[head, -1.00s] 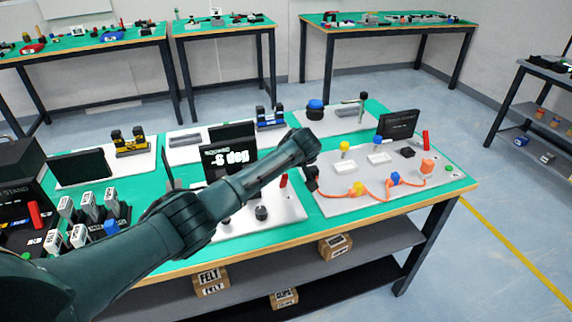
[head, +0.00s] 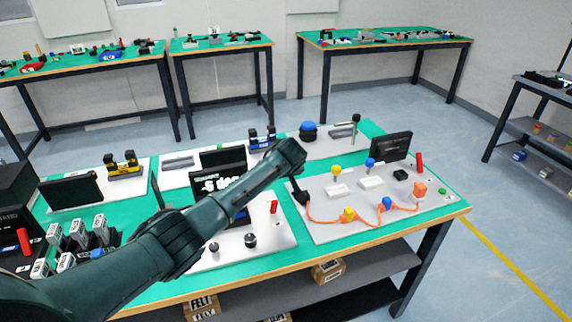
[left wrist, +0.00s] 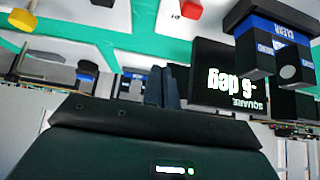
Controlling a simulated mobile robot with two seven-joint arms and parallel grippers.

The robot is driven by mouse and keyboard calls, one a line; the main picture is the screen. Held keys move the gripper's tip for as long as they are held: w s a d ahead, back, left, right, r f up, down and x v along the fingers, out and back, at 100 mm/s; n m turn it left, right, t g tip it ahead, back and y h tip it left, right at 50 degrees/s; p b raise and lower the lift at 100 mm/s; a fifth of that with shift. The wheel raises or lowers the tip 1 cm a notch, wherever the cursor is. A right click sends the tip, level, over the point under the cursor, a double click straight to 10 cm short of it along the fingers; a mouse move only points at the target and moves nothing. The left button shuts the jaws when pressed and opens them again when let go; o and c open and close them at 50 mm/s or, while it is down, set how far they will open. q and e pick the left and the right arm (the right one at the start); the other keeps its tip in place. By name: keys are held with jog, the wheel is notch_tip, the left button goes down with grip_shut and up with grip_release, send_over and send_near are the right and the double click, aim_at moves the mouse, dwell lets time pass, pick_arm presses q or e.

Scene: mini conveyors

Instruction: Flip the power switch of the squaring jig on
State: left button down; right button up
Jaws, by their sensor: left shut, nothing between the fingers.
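The squaring jig is a white plate (head: 283,237) with a black display (head: 208,187) reading in degrees, dark knobs (head: 250,240) and a red upright switch (head: 274,207) near its right edge. My left forearm covers part of the plate and display. My left gripper is at the end of that arm, above the jig's right side; its fingertips are hard to pick out in the head view. In the left wrist view its fingers (left wrist: 165,85) are together and empty, beside the display (left wrist: 222,78), whose text is inverted. A red block (left wrist: 188,9) lies beyond the fingers.
To the right, a white board (head: 328,228) carries an orange cable (head: 368,209), coloured knobs and another black screen (head: 391,147). A block with blue bands (left wrist: 280,45) fills the wrist view's upper right. Labelled grey units (head: 78,235) crowd the table's left.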

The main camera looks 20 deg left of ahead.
pick_arm(q)
jog(key=s+v, duration=0.1)
jog(key=v, duration=0.8)
jog(key=shift+a+f, duration=0.2)
jog(key=shift+a, duration=0.15)
pick_arm(e)
jog(key=shift+s+a, duration=0.45)
pick_arm(q)
jog(key=shift+w, duration=0.1)
pick_arm(e)
jog(key=shift+r, duration=0.1)
